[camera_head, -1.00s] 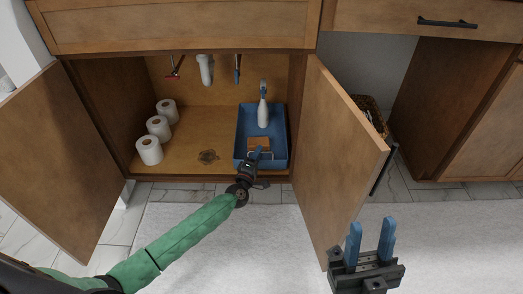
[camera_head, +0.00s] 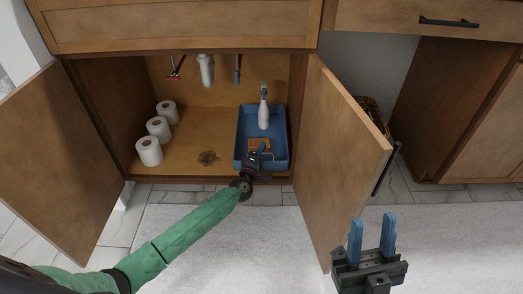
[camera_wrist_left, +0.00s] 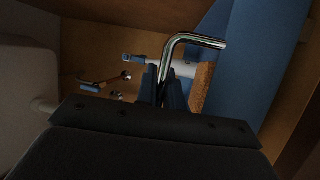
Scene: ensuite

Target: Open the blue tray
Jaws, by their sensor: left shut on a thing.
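The blue tray (camera_head: 281,137) sits on the cabinet floor at its right side, near the front edge. It holds a white spray bottle (camera_head: 263,116) and a brown sponge-like block (camera_head: 258,143). A bent chrome handle (camera_wrist_left: 199,40) shows at the tray in the left wrist view, with the tray's blue wall (camera_wrist_left: 250,55) beside it. My left gripper (camera_head: 256,154) is at the tray's front and its fingers are closed on the handle. My right gripper (camera_head: 372,241) is open and empty, in front of the right cabinet door.
Both cabinet doors stand open, the left door (camera_head: 62,165) and the right door (camera_head: 342,150). Several toilet rolls (camera_head: 158,128) stand at the cabinet's left. Pipes hang above. A pale rug (camera_head: 200,250) covers the floor in front.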

